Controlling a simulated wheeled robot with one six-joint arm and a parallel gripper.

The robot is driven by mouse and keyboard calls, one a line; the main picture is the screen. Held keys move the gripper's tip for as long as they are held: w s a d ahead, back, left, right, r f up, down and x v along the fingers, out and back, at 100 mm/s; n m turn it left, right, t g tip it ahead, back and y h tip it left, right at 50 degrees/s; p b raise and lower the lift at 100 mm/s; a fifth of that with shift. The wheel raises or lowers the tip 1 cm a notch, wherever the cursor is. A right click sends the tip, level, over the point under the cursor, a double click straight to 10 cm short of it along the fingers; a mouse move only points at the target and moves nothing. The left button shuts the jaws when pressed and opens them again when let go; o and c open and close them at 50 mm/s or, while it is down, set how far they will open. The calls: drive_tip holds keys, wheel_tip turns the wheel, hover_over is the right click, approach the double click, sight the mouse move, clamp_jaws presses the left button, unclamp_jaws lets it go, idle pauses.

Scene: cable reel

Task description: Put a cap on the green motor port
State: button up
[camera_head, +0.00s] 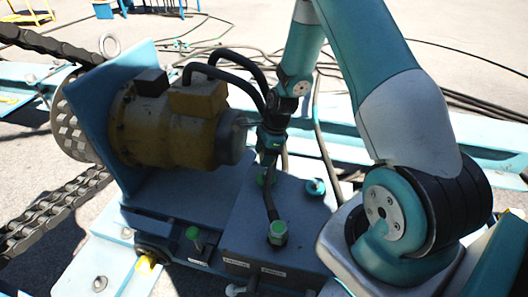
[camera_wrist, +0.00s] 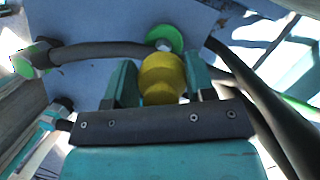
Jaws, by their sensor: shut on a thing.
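My gripper (camera_wrist: 161,82) is shut on a round yellow cap (camera_wrist: 161,74), which sits between its two teal fingers in the wrist view. A green port (camera_wrist: 166,36) with a grey centre shows just beyond the cap, partly hidden by it; I cannot tell whether they touch. In the head view my gripper (camera_head: 270,142) points down over the blue-grey block beside the yellow motor, and a green fitting (camera_head: 265,178) is just below it. The cap is not clear in the head view.
A dark hose leads to another green fitting (camera_head: 278,230), also in the wrist view (camera_wrist: 35,58). A small teal-green fitting (camera_head: 316,187) is on the block's right. The yellow motor (camera_head: 170,125) and its black hoses (camera_head: 235,75) crowd my gripper's left.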

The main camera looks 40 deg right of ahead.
drive_tip(key=b, duration=0.4)
hover_over(260, 178)
drive_tip(key=d, duration=0.1)
drive_tip(key=f, duration=0.5)
drive_tip(key=shift+s, duration=0.3)
drive_tip(key=shift+f+b, duration=0.3)
drive_tip(key=shift+f, duration=0.5)
drive_tip(key=shift+p, duration=0.6)
drive_tip(key=shift+f, duration=0.3)
drive_tip(key=o, duration=1.1)
drive_tip(key=p+v, duration=0.4)
drive_tip(key=v, duration=1.3)
drive_tip(key=shift+r, duration=0.3)
